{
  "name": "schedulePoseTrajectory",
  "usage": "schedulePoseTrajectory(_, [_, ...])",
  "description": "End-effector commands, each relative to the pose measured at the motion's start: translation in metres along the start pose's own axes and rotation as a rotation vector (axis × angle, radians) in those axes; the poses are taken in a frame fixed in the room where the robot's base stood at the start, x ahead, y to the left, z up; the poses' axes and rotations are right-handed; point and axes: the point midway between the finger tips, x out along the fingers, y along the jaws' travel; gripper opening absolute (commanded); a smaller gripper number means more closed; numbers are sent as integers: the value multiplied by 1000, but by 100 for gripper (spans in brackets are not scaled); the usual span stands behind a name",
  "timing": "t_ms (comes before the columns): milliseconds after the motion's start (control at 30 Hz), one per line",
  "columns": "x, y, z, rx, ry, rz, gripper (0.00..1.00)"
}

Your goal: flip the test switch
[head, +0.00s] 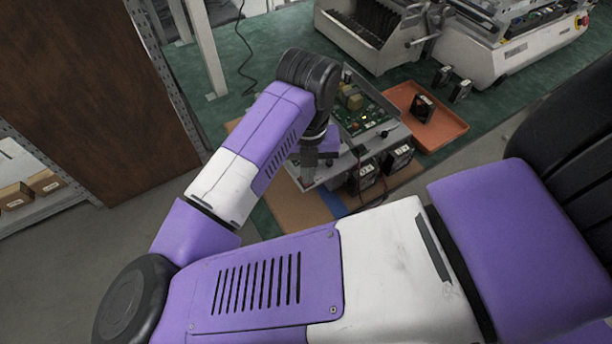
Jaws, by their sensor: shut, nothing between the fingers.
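A grey metal test unit (392,137) with an open top sits on the bench, with a green circuit board (372,116) inside it. My gripper (307,178) points down at the unit's near left side, by a light-coloured panel. Its fingers are small in view and partly hidden by my wrist; they look shut, with nothing held. I cannot make out the test switch; it may be hidden behind my gripper or too small to tell. I cannot tell whether the fingertips touch the panel.
An orange tray (447,128) with a black fan (421,107) lies right of the unit. More black fans (398,160) stand at the unit's near side. Large grey machines (490,50) stand at the back. A brown board (90,90) and shelf are at left.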

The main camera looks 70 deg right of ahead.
Motion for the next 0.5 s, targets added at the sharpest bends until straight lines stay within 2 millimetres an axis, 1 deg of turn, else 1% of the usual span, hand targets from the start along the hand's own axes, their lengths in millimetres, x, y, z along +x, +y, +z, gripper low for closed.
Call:
schedulePoseTrajectory(33, [-6,0,0,1,0,1,0])
schedulePoseTrajectory(500, [-41,0,0,2,-1,1,0])
